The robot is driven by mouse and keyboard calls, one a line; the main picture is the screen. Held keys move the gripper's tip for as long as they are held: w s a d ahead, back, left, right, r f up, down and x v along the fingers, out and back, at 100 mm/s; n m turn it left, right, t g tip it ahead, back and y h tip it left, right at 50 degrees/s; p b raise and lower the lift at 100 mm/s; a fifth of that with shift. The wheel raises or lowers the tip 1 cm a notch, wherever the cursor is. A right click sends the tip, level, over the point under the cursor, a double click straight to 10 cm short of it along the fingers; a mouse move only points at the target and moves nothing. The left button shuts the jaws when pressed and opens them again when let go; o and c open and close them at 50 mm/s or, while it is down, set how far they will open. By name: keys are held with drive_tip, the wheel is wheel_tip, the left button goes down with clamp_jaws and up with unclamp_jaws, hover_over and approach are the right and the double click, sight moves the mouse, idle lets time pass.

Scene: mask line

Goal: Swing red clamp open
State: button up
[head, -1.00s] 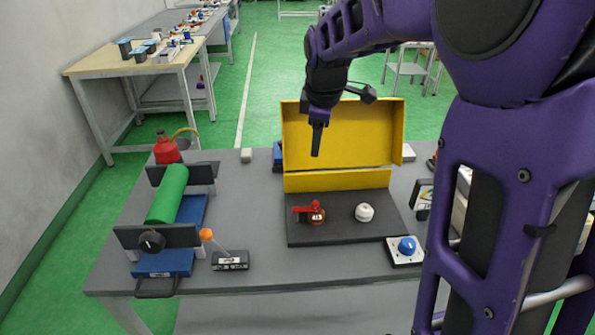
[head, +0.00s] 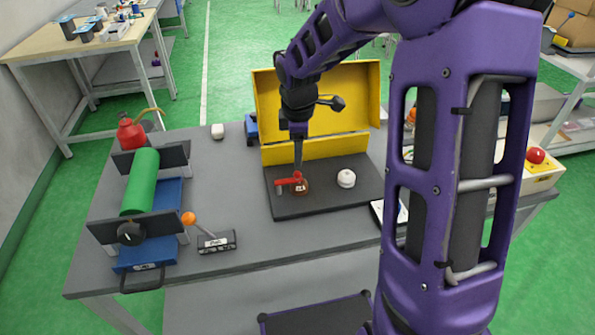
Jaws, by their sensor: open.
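The red clamp (head: 288,181) sits on a brown round base on the black plate (head: 325,199) in front of the open yellow box. Its red arm points to the left. My gripper (head: 298,168) points down just above and behind the clamp, its fingertips very near the red part. From this view I cannot tell whether they touch it. Nothing shows between the fingers, and the gap between them is hard to see.
A white knob (head: 346,178) stands right of the clamp. The yellow box (head: 318,105) rises behind. A green roller (head: 140,182) and an orange-tipped lever (head: 189,218) are at left. The grey table (head: 250,245) is clear in front of the plate.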

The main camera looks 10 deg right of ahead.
sight(298, 172)
drive_tip(key=f, duration=0.2)
drive_tip(key=w+f, duration=0.1)
drive_tip(key=f, duration=0.2)
drive_tip(key=f+b, duration=0.1)
drive_tip(key=f, duration=0.2)
drive_tip(key=shift+w+d, duration=0.1)
drive_tip(key=shift+w, duration=0.2)
clamp_jaws()
